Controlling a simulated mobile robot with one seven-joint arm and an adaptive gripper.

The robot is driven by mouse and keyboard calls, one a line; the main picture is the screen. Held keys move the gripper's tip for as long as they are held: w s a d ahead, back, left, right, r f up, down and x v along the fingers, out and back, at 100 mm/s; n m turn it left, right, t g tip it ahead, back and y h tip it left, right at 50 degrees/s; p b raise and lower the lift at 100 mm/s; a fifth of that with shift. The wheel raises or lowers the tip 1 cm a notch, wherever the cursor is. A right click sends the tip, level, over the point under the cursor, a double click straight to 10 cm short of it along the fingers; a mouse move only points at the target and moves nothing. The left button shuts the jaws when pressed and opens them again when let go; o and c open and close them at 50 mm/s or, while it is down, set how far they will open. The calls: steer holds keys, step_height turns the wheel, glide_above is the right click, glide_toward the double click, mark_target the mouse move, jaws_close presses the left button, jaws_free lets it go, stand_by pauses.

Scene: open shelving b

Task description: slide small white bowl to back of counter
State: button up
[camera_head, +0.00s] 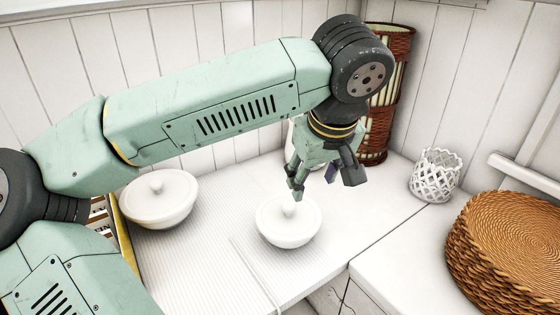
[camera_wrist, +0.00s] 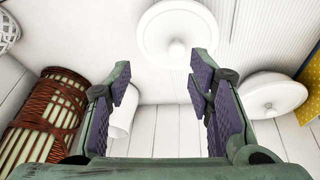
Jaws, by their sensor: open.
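The small white bowl (camera_head: 283,237) has a lid with a round knob and stands upright on the counter (camera_head: 213,262), near its front edge. It also shows at the top of the wrist view (camera_wrist: 152,32). My gripper (camera_head: 312,184) is open and empty, pointing down above and slightly behind the bowl in the head view. In the wrist view my gripper (camera_wrist: 161,75) has its two fingers spread apart, with the bowl beyond their tips. I see no contact with the bowl.
A larger lidded white bowl (camera_head: 160,211) stands left. A red-brown woven lantern (camera_head: 390,95) stands in the back corner, a white cylinder (camera_wrist: 122,118) near the back wall. A white lattice holder (camera_head: 435,176) and wicker basket (camera_head: 490,270) are right. Counter between the bowls is clear.

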mark_target(289, 205)
steer(key=shift+y, duration=0.5)
steer(key=x, duration=0.3)
steer(key=a+p+x, duration=0.1)
steer(key=x, duration=0.3)
steer(key=a+p+x, duration=0.1)
steer(key=x, duration=0.3)
steer(key=shift+w+a, duration=0.15)
steer(key=shift+w, duration=0.1)
steer(key=shift+c, duration=0.2)
jaws_close()
